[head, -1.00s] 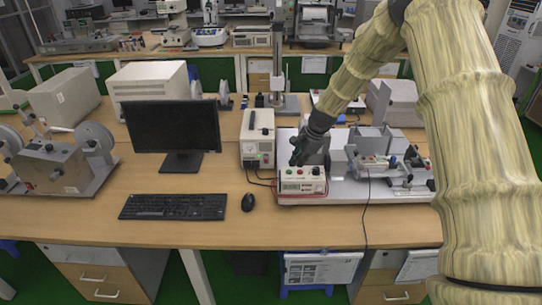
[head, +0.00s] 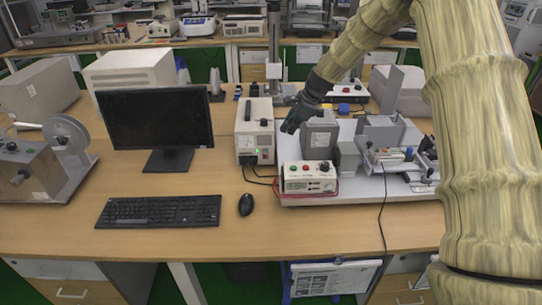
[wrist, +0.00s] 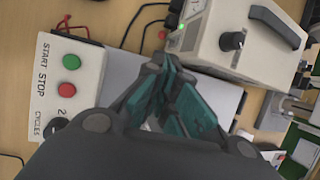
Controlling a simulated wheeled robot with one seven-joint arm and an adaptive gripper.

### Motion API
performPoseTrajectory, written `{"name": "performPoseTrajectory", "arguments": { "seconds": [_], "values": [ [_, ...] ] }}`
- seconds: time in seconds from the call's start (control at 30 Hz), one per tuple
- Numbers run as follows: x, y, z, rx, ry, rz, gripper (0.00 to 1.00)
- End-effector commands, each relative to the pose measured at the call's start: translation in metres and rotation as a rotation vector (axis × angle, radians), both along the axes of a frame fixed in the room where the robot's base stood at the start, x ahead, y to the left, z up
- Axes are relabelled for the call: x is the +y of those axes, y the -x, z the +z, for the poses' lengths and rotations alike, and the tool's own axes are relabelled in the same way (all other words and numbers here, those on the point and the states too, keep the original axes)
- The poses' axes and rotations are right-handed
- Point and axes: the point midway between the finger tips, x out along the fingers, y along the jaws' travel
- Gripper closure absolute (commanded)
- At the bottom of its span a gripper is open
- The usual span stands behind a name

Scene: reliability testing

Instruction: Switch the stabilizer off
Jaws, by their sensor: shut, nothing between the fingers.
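The stabilizer, as I take it, is a beige box (head: 254,145) with a dark top handle on the table, right of the monitor. A green lamp (head: 257,152) glows on its front.
A control box (head: 308,177) with START and STOP buttons stands in front of my gripper; it also shows in the wrist view (wrist: 72,80). Cables run between the boxes. A white platform (head: 350,190) holds a test rig at right. Monitor, keyboard and mouse (head: 246,204) are left.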

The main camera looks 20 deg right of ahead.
Motion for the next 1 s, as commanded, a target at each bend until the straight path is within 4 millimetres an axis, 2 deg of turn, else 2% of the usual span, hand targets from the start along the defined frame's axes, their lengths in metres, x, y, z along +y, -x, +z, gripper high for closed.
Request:
{"name": "performPoseTrajectory", "arguments": {
  "seconds": [0.57, 1.0],
  "values": [
    [0.001, -0.001, -0.008, -0.001, 0.0, -0.001, 1.0],
    [0.019, -0.016, -0.055, 0.002, 0.0, -0.001, 1.0]
  ]
}}
